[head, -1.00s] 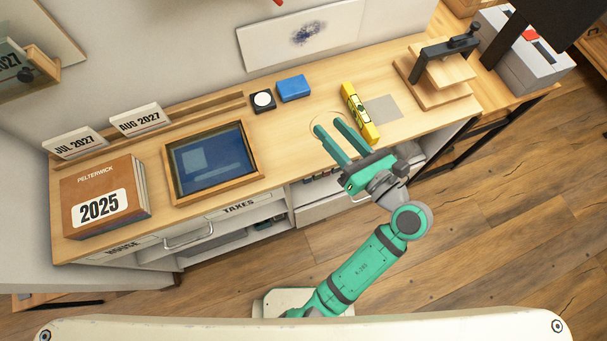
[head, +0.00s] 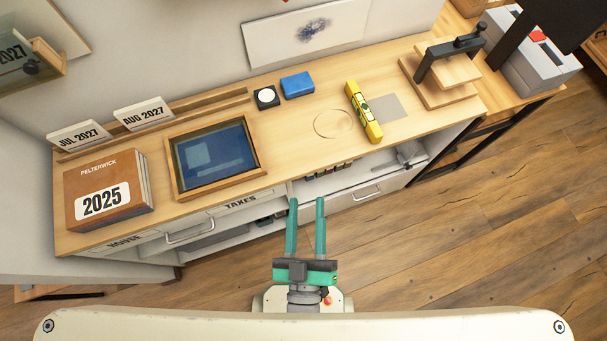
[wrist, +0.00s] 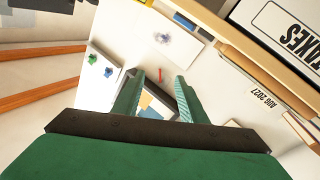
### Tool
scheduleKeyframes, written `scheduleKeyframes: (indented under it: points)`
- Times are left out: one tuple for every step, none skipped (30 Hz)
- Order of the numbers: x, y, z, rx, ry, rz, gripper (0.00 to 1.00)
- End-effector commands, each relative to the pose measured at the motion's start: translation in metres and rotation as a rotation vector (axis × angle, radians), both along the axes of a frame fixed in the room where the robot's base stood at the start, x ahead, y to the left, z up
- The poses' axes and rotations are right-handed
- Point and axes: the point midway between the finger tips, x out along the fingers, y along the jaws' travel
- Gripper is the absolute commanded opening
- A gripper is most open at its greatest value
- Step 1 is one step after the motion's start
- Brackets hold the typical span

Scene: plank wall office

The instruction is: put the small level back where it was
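The small level (head: 363,111) is a yellow bar with dark markings. It lies on the wooden desk top (head: 300,150), between a faint ring outline (head: 332,123) and a grey square patch (head: 387,107), close to the patch's left edge. My gripper (head: 306,200) is open and empty, in front of the desk's front edge and well away from the level. In the wrist view my gripper (wrist: 160,88) has its two green fingers apart with nothing between them, facing the wall. The level does not show in the wrist view.
A wooden tray (head: 258,172) with a dark blue panel lies left of the ring outline. A blue box (head: 297,85) and a dark block with a white disc (head: 266,97) sit at the back. A wooden press with a black frame (head: 440,75) stands right. A 2025 book (head: 103,197) stands left.

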Motion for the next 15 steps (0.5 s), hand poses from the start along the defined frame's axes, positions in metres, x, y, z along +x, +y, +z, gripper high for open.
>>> scheduleKeyframes:
  points:
    - [-0.013,0.002,-0.016,0.084,0.077,0.010,0.38]
    - [-0.020,0.002,-0.025,0.131,0.120,0.011,0.38]
    - [-0.029,0.002,-0.035,0.191,0.171,0.012,0.38]
    - [-0.035,0.003,-0.043,0.229,0.205,0.011,0.38]
    - [-0.040,0.004,-0.049,0.263,0.236,0.012,0.38]
    - [-0.047,0.004,-0.056,0.301,0.271,0.011,0.38]
    - [-0.051,0.005,-0.060,0.323,0.294,0.010,0.38]
    - [-0.054,0.005,-0.064,0.343,0.312,0.010,0.38]
    - [-0.058,0.006,-0.067,0.362,0.330,0.009,0.38]
    - [-0.059,0.006,-0.069,0.373,0.340,0.008,0.38]
    - [-0.061,0.006,-0.071,0.381,0.346,0.007,0.38]
    - [-0.062,0.006,-0.071,0.386,0.351,0.007,0.38]
    - [-0.062,0.006,-0.072,0.387,0.352,0.006,0.38]
    - [-0.062,0.006,-0.072,0.388,0.352,0.006,0.38]
    - [-0.062,0.006,-0.072,0.387,0.352,0.006,0.38]
